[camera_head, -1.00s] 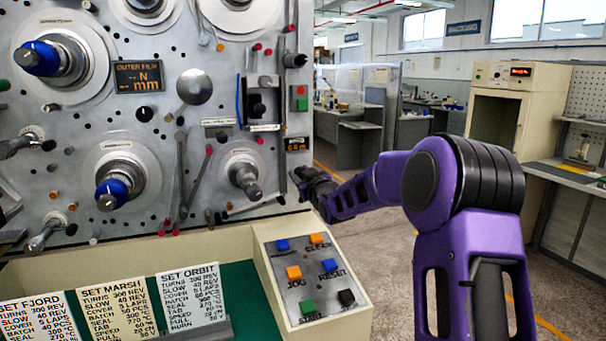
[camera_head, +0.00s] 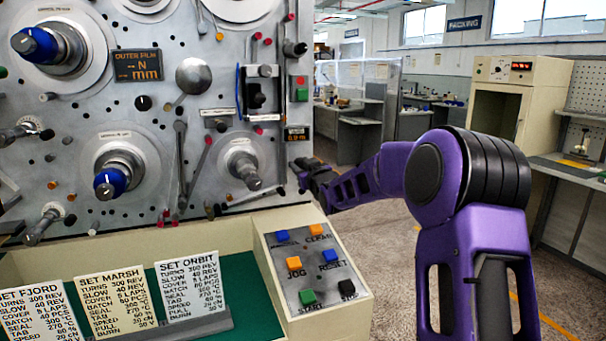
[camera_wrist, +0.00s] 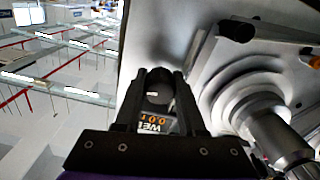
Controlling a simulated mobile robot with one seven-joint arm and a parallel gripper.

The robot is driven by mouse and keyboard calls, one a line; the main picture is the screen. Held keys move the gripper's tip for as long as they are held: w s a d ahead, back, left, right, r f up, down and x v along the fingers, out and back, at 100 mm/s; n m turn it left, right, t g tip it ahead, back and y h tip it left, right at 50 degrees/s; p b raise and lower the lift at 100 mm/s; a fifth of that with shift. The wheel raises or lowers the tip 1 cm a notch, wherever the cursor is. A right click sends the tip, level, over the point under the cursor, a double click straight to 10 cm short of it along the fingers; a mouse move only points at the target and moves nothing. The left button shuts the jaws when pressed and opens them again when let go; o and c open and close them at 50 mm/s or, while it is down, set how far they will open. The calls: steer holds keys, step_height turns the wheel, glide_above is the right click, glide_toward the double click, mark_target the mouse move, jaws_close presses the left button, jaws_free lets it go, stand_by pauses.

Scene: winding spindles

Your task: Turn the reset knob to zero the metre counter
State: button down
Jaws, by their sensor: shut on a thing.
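The metre counter (camera_head: 297,134) is a small dark display with orange characters at the right edge of the grey machine panel. It also shows close up and upside down in the wrist view (camera_wrist: 152,123), with orange digits that look like zeros, partly hidden by my gripper. My gripper (camera_head: 300,170) is at the panel's right edge, just below the counter; its fingertips are too small to make out there. In the wrist view, my gripper (camera_wrist: 160,78) is shut on the dark round reset knob (camera_wrist: 158,100), which has a pale mark and sits between the fingers.
A spindle (camera_head: 243,168) with a round flange juts out left of my gripper; it is close on the right in the wrist view. A button console (camera_head: 318,270) stands below. Open floor lies right of the machine, with a cream cabinet (camera_head: 540,100) behind.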

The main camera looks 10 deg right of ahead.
mark_target(303, 166)
steer(key=n+b, duration=0.5)
steer(key=shift+f, duration=0.2)
steer(key=shift+r+n, duration=0.2)
steer(key=shift+n, duration=0.8)
steer(key=n, duration=0.3)
steer(key=shift+a, duration=0.1)
steer(key=n, duration=0.6)
steer(key=c, duration=0.5)
jaws_free()
steer(key=shift+s, duration=0.1)
steer(key=shift+s+d, duration=0.25)
steer(key=shift+s, duration=0.85)
steer(key=shift+s+d, duration=0.3)
steer(key=shift+s, duration=0.85)
steer(key=shift+s+d, duration=0.25)
steer(key=shift+s, duration=0.85)
